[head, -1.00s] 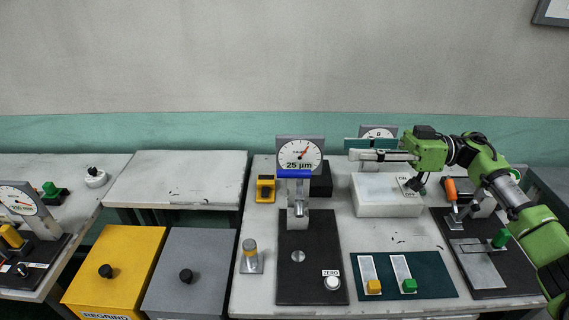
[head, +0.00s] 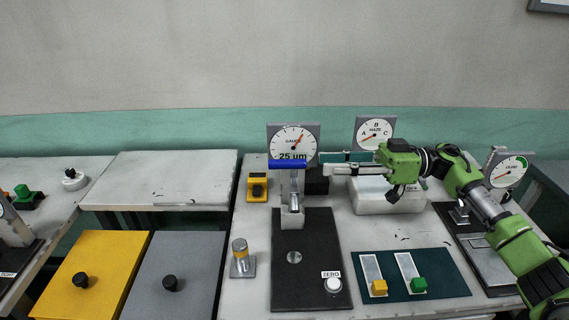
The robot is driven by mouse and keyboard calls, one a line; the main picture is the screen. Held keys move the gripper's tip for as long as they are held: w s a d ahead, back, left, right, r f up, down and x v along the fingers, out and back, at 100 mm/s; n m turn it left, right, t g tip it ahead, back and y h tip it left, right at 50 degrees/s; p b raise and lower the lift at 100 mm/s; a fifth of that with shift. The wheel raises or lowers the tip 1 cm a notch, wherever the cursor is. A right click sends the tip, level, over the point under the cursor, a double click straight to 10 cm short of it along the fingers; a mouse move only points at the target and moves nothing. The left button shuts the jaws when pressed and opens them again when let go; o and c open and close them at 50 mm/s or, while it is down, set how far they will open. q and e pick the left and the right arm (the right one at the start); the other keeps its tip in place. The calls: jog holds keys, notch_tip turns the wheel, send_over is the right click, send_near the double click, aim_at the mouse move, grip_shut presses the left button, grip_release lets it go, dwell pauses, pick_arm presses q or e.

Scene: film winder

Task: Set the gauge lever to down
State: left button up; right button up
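The gauge stand has a round dial (head: 293,140) labelled GAUGE with a red needle and a "25 µm" readout. A blue bar (head: 287,165), which looks like the gauge lever, lies level across the front just below the dial. Under it a metal plunger (head: 293,200) stands over a grey block on the black base (head: 311,260). My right gripper (head: 324,163) points left, its fingers apart with nothing seen between them. Its tips are just right of the blue bar, at about its height in the picture; the depth gap is unclear. My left gripper is out of view.
A HAZE dial (head: 375,133) and white box (head: 390,202) stand behind and below my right arm. A yellow device (head: 257,188) is left of the gauge. A green mat (head: 437,285) with two switches lies front right.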

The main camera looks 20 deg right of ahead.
aim_at(289, 160)
jog(key=p+x, duration=0.2)
jog(key=x, duration=0.8)
jog(key=shift+w+a, duration=0.15)
jog(key=shift+a, duration=0.25)
jog(key=shift+f, duration=0.1)
grip_shut()
